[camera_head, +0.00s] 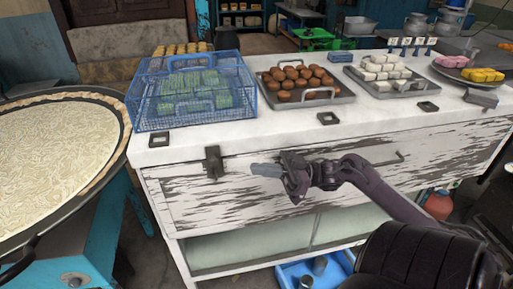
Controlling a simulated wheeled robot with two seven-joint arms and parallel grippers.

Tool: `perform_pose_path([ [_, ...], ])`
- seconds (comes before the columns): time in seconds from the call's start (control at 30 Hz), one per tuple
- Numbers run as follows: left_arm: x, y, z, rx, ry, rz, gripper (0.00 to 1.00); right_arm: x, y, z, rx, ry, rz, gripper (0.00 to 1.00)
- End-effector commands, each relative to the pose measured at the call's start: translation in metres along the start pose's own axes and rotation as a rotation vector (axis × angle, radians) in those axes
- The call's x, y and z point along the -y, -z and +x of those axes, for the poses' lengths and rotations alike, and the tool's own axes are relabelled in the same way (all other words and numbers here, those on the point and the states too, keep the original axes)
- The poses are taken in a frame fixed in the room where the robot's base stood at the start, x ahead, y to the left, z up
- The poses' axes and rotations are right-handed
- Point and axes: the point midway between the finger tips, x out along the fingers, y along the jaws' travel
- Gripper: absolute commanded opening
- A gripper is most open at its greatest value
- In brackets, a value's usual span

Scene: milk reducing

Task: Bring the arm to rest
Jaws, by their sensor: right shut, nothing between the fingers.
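My right arm reaches in from the lower right. Its gripper (268,170) is shut and empty, with its fingers pointing left. It is in front of the white worn counter (230,195), below the counter's top edge and near a dark latch (213,161) on the front. I cannot tell whether it touches the front. My left gripper is not in view.
On the counter stand a blue wire basket (140,110), a tray of brown balls (340,98), a tray of white pieces (425,90) and a plate of sweets. A wide pan of milky liquid (55,140) is at left. A blue crate (292,277) lies below.

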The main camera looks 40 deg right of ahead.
Motion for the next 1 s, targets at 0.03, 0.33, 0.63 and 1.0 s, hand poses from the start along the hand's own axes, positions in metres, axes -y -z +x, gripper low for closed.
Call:
perform_pose_path([
  [0.03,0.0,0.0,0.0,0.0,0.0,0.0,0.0,0.0,0.0,0.0,0.0,0.0,0.0,0.0],
  [0.33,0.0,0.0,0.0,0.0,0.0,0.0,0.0,0.0,0.0,0.0,0.0,0.0,0.0,0.0],
  [0.63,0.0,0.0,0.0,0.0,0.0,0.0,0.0,0.0,-0.026,0.011,0.067,-0.05,-0.028,0.0],
  [1.0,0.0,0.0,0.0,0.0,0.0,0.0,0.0,-0.001,-0.144,0.057,0.474,-0.376,-0.17,0.0],
])
